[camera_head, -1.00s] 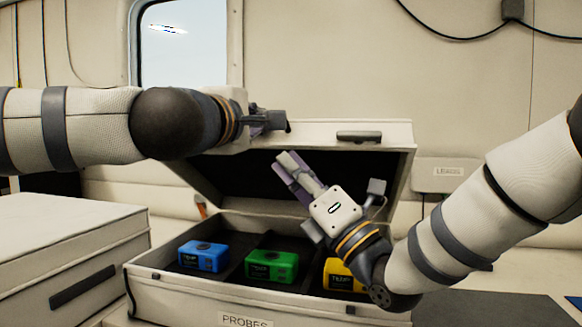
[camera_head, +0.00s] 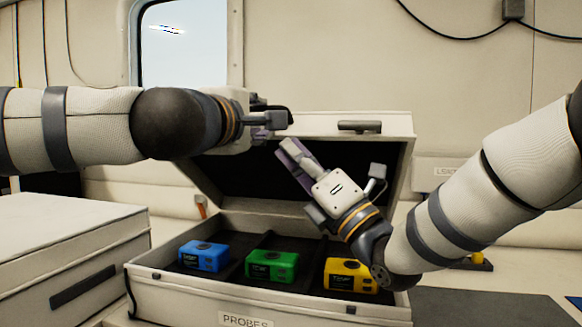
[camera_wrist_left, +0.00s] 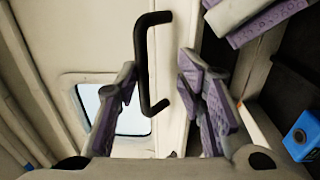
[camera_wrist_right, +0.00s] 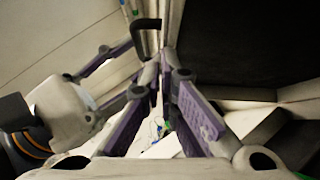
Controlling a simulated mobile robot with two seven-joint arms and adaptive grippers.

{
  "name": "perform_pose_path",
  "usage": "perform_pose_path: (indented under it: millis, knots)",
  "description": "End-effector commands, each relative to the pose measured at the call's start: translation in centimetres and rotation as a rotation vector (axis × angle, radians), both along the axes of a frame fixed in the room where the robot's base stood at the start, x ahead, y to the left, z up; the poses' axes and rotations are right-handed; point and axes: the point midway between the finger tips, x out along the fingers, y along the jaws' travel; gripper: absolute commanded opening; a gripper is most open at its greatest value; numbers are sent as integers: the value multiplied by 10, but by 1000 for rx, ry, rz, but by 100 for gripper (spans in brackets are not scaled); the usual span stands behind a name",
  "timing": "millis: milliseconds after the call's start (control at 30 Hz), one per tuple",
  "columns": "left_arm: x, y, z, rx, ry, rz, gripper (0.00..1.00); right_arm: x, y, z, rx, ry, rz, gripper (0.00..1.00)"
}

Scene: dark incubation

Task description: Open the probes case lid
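The probes case (camera_head: 300,306) has its lid (camera_head: 330,130) raised steeply, its dark inside facing me. A dark lid handle (camera_head: 360,126) shows right of my left gripper. My left gripper (camera_head: 272,120) is at the lid's upper left edge. In the left wrist view its fingers (camera_wrist_left: 160,95) are apart, with another dark handle (camera_wrist_left: 142,65) between and beyond them; contact is unclear. My right gripper (camera_head: 287,148) is in front of the lid's inner side, fingertips by its edge. In the right wrist view its fingertips (camera_wrist_right: 160,65) nearly meet; whether the lid edge is between them is unclear.
Blue (camera_head: 204,256), green (camera_head: 272,265) and yellow (camera_head: 350,275) probes sit in the case. A second, closed pale case (camera_head: 70,250) stands left. The wall with a window (camera_head: 185,45) is behind the lid. A dark mat (camera_head: 490,308) lies right.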

Motion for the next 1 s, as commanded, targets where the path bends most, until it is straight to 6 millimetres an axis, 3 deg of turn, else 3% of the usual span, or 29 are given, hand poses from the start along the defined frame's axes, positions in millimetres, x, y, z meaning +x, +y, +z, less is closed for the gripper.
perform_pose_path:
  millis: [267, 600, 800, 900, 967, 1000]
  knots:
    - [-4, 4, -5, 1, 11, 4, 30, -1, -2, 6, 7, -15, -4, 0]
    - [-86, 30, -6, 1, 2, 2, 30, 0, 0, 2, 3, -7, 0, 0]
    - [-111, 38, -9, 5, 0, 2, 30, 0, 0, 1, 1, -3, 1, 0]
    - [-104, 31, -32, 98, -28, -2, 30, 0, 0, 0, 0, -2, 1, 0]
    - [-95, 21, -60, 220, -71, -17, 30, 0, 0, 0, 0, -2, 1, 0]
    - [-91, 12, -84, 321, -109, -40, 30, 0, 0, -1, 0, -1, 1, 0]
